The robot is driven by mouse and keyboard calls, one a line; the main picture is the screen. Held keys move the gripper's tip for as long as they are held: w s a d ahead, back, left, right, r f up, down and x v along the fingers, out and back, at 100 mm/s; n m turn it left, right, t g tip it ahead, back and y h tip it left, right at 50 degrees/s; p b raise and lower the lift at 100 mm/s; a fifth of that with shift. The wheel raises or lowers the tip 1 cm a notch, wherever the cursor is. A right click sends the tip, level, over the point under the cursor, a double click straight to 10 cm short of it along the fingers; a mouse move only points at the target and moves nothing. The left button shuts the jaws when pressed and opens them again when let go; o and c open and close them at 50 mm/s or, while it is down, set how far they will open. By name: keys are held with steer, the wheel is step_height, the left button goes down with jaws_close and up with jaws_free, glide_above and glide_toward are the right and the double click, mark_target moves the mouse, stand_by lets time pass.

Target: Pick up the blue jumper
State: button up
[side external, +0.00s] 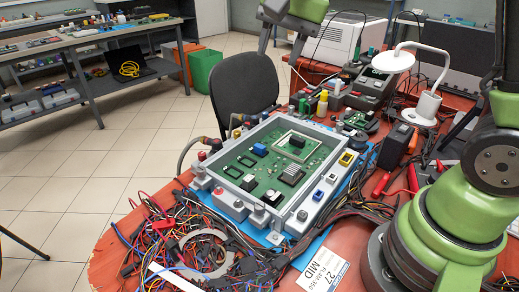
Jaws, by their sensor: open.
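A small blue block (259,149), which looks like the blue jumper, sits on the green circuit board (237,172) near its upper middle. The board lies inside a grey metal frame (283,228) on the bench. A black block and a dark finned heat sink (291,174) stand on the board to the right of the blue block. My gripper is not clearly visible; only green and dark parts of my arm show at the top and right. Nothing visible is touching the blue block.
A tangle of coloured wires (180,235) lies at the front left of the red bench. Grey hoses (184,150) join the frame's left side. A white lamp (392,62), bottles, tools and cables crowd the back and right. A black chair (245,88) stands behind.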

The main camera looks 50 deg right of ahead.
steer(key=w+d+f+m+g, duration=0.2)
steer(key=w+d+f+m, duration=0.1)
steer(key=w+f, duration=0.5)
steer(key=m+g, duration=0.1)
steer(key=m, duration=0.2)
glide_toward(258, 147)
steer(key=f, duration=0.3)
steer(key=shift+w+a+f+h, duration=0.25)
steer(key=shift+a+f+h, duration=0.1)
steer(key=shift+h, duration=0.05)
steer(key=shift+f, duration=2.8)
steer(key=shift+c, duration=0.4)
steer(key=c, duration=0.6)
